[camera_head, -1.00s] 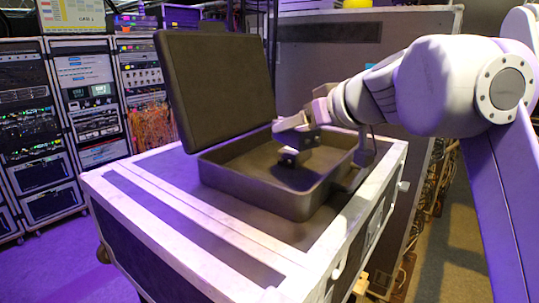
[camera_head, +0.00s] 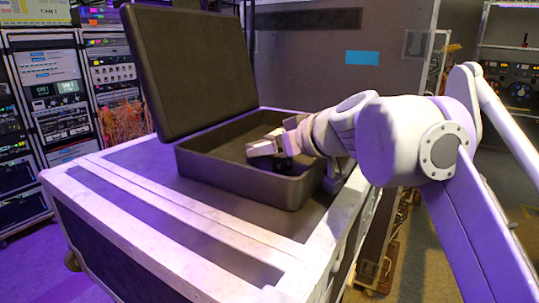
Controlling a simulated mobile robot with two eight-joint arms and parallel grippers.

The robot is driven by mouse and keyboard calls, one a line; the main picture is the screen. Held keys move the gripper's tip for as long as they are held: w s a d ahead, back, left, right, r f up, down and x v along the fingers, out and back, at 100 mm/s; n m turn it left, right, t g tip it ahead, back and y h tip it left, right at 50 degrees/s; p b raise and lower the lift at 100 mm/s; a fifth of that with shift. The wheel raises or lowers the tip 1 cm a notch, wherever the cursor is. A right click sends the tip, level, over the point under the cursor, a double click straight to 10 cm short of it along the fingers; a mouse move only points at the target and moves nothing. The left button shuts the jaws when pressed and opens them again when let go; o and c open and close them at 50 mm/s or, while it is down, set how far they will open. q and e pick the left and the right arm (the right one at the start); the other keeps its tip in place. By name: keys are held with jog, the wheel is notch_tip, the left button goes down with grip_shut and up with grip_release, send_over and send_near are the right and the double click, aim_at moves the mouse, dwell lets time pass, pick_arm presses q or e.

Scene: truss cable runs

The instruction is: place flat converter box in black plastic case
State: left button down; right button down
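The black plastic case (camera_head: 245,190) stands open on top of a road case, its lid (camera_head: 196,75) raised at the back left. My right arm comes in from the right, over the case's right wall. My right gripper (camera_head: 266,147) is inside or just above the open tray, near its back right part. Its fingers are small and partly hidden by the wrist, so I cannot tell whether they are open or shut. I cannot make out the flat converter box clearly. My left gripper is not in view.
The road case (camera_head: 190,222) has pale metal edges and a clear top in front of the black case. Equipment racks (camera_head: 55,95) stand at the left. A large dark case (camera_head: 330,70) stands close behind. More gear (camera_head: 510,85) is at the right.

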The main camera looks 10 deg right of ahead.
jog(key=shift+s+f, duration=0.1)
jog(key=shift+s, duration=0.1)
jog(key=shift+w, duration=0.1)
jog(key=shift+f, duration=0.1)
jog(key=shift+c, duration=0.4)
grip_release()
jog(key=p+v, duration=0.1)
jog(key=v, duration=1.1)
